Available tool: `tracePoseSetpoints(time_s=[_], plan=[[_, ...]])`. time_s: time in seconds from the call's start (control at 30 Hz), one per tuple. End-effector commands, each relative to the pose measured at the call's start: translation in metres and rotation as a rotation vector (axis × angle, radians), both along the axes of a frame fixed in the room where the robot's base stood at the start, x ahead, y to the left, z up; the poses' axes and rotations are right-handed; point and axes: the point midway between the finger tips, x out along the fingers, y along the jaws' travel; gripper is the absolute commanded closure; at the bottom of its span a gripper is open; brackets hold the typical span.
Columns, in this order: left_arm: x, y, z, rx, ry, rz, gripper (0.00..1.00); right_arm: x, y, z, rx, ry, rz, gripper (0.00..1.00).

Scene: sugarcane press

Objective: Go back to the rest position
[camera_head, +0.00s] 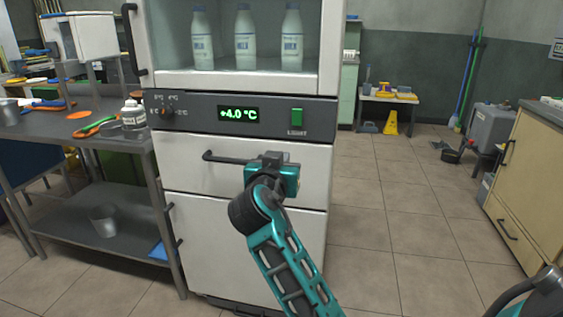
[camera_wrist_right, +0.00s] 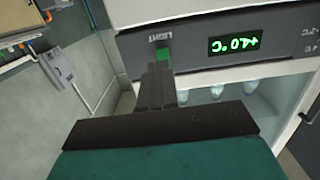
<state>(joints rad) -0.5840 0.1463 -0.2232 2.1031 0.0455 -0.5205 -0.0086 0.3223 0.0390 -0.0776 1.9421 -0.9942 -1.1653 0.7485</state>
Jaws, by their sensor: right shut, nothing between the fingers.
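My right gripper (camera_head: 272,163) is in front of the white fridge (camera_head: 240,245), below its control panel (camera_head: 190,112). The gripper's body hides its fingertips in the head view. In the right wrist view the dark fingers (camera_wrist_right: 156,82) are together and hold nothing. They point at the panel, close to the green light switch (camera_wrist_right: 164,57) and partly over it. I cannot tell whether they touch. The green switch also shows uncovered in the head view (camera_head: 297,116). My left gripper is not in view.
The panel display (camera_head: 238,114) reads +4.0 °C. Several white bottles (camera_head: 245,40) stand behind the fridge window. A drawer handle (camera_head: 222,157) sticks out near the gripper. A metal table (camera_head: 70,128) stands left; a wooden cabinet (camera_head: 535,170) stands right. The tiled floor between is mostly free.

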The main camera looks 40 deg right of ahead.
Motion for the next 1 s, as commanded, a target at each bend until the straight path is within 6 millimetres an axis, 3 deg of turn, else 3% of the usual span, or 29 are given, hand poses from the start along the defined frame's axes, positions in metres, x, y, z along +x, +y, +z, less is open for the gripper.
tracePoseSetpoints(time_s=[0.37, 0.47, 0.57, 0.67, 0.8, 0.9, 1.0], plan=[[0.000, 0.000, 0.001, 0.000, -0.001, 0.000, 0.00, 0.000, 0.000, 0.000, -0.001, 0.001, 0.001, 1.00], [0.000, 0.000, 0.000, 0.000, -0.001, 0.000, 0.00, 0.000, 0.005, -0.012, -0.005, 0.029, 0.031, 1.00], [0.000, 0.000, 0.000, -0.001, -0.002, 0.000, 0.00, -0.001, 0.020, -0.046, -0.013, 0.113, 0.133, 1.00], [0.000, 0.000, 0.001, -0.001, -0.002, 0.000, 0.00, -0.012, 0.049, -0.101, -0.021, 0.236, 0.307, 1.00], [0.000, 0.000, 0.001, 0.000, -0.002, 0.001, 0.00, -0.050, 0.100, -0.180, -0.002, 0.390, 0.587, 1.00], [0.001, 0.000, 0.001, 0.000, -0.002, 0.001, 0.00, -0.085, 0.134, -0.220, 0.031, 0.450, 0.756, 1.00], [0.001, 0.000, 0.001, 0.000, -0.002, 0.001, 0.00, -0.121, 0.161, -0.248, 0.074, 0.483, 0.885, 1.00]])
